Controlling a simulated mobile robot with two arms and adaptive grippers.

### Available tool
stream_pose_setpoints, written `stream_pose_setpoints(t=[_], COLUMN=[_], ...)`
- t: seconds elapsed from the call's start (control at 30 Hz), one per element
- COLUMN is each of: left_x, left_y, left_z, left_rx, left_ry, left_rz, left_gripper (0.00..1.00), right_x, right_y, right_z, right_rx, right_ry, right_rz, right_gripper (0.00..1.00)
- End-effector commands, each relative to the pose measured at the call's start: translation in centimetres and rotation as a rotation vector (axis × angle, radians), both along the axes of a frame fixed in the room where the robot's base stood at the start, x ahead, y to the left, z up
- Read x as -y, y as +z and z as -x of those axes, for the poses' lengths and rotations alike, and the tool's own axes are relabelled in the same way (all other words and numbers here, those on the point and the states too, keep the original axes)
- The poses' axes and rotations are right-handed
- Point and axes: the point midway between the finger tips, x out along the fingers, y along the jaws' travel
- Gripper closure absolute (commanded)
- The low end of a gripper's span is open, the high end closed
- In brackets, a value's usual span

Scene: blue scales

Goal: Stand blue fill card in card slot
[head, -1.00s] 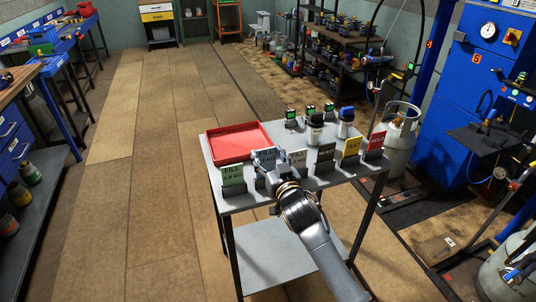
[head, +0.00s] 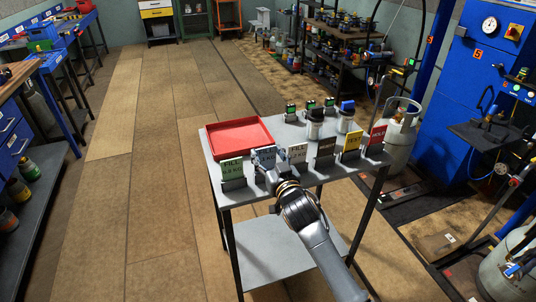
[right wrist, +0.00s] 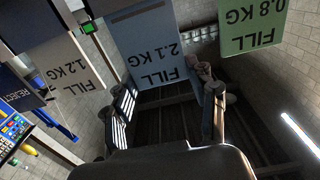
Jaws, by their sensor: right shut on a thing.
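The blue fill card (head: 265,154), marked FILL 2.1 KG, stands in the row of cards along the cart's near edge, between the green and white cards. It shows large in the right wrist view (right wrist: 152,50), between my two fingers. My right gripper (head: 268,172) is shut on this card from the near side. The gripper hides the card's lower part and its card slot in the head view, so I cannot tell how deep the card sits. My left gripper is not in view.
Behind are a red tray (head: 240,150) and dark-topped containers (head: 314,130). A gas cylinder (head: 400,140) stands right.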

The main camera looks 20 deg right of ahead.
Motion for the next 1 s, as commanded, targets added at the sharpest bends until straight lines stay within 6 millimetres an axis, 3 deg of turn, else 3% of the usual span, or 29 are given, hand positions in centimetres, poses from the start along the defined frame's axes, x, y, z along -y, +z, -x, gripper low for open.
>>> stream_pose_setpoints(t=[0.87, 0.9, 1.0], left_x=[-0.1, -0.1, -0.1], left_y=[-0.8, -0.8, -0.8], left_z=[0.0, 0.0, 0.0], left_rx=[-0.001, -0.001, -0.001], left_ry=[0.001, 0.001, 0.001], left_rz=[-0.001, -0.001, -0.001], left_gripper=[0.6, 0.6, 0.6], right_x=[0.0, 0.0, 0.0], right_y=[-1.3, -1.3, -1.3], right_z=[0.0, 0.0, 0.0], right_rx=[0.001, 0.0, 0.0], right_ry=[0.0, 0.0, 0.0], right_rz=[0.0, 0.0, 0.0], right_gripper=[0.67, 0.39, 0.18])
